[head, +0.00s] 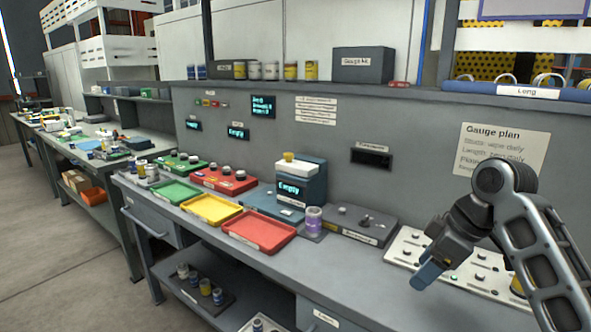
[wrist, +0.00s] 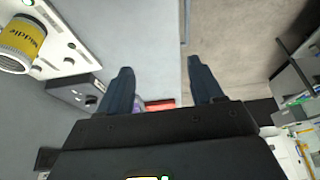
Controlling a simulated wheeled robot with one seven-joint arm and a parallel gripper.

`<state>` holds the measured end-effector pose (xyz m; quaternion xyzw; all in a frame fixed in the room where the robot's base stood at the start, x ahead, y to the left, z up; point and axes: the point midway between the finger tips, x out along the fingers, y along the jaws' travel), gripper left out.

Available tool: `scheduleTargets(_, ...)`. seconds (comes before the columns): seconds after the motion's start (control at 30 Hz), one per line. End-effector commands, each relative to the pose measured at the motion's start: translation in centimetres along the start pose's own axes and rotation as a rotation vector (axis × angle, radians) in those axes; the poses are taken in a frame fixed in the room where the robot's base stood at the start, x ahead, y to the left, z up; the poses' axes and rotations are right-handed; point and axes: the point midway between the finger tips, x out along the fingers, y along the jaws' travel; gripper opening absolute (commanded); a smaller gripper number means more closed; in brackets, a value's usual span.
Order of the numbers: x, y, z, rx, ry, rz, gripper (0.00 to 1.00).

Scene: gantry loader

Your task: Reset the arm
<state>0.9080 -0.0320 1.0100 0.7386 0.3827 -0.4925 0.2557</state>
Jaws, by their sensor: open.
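My arm comes in from the right in the head view, bent at the elbow. My gripper (head: 430,275) hangs over the right part of the grey bench (head: 345,280), beside a white panel with knobs (head: 478,272). In the wrist view the two dark blue fingers of my gripper (wrist: 158,85) stand well apart with nothing between them. Beyond them are the pale bench top and the floor.
Green, yellow (head: 211,209) and red (head: 259,230) trays lie along the bench. A purple-labelled jar (head: 314,221) and a grey block (head: 361,224) stand nearer my gripper. A yellow-labelled cylinder (wrist: 20,42) is close in the wrist view. The bench front right of the red tray is clear.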

Motion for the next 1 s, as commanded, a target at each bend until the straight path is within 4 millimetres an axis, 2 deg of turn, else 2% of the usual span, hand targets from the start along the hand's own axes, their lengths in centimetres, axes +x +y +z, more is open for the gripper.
scheduleTargets(0.33, 3.2, -1.9, -0.5, 0.049, 0.075, 0.014, 0.66)
scheduleTargets(0.57, 6.5, -4.1, -0.7, 0.11, 0.157, 0.033, 0.66)
scheduleTargets(0.77, 10.1, -7.2, -0.7, 0.201, 0.256, 0.061, 0.66)
scheduleTargets(1.0, 14.5, -12.6, 0.8, 0.366, 0.398, 0.121, 0.66)
